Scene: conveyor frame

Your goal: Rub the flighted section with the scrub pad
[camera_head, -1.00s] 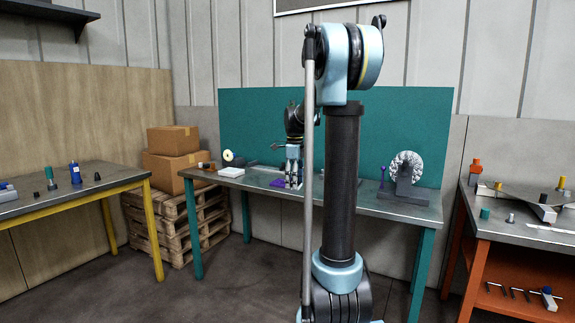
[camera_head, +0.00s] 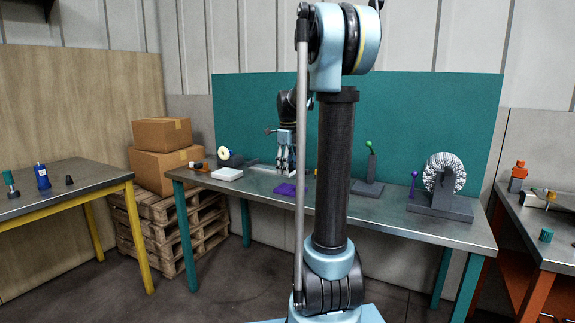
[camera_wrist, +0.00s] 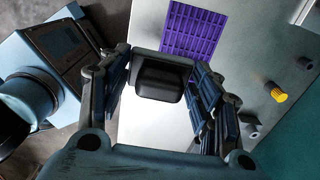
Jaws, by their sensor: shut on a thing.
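My gripper (camera_head: 286,165) is above the teal-legged table, partly beside my own arm's column in the head view. In the wrist view my gripper (camera_wrist: 160,84) is shut on a dark, rounded block, which I take to be the scrub pad (camera_wrist: 159,82). A flat purple grid-like piece, probably the flighted section (camera_wrist: 196,32), lies on the table beyond the held block. It also shows in the head view (camera_head: 287,189), just below the gripper. The pad appears apart from the purple piece. The pad's underside is hidden.
The teal-legged table (camera_head: 390,211) also holds a white block (camera_head: 227,174), a green-knobbed stand (camera_head: 369,170) and a bristly wheel (camera_head: 443,175). A yellow knob (camera_wrist: 279,96) stands to the right in the wrist view. Boxes (camera_head: 160,146) rest on a pallet at left.

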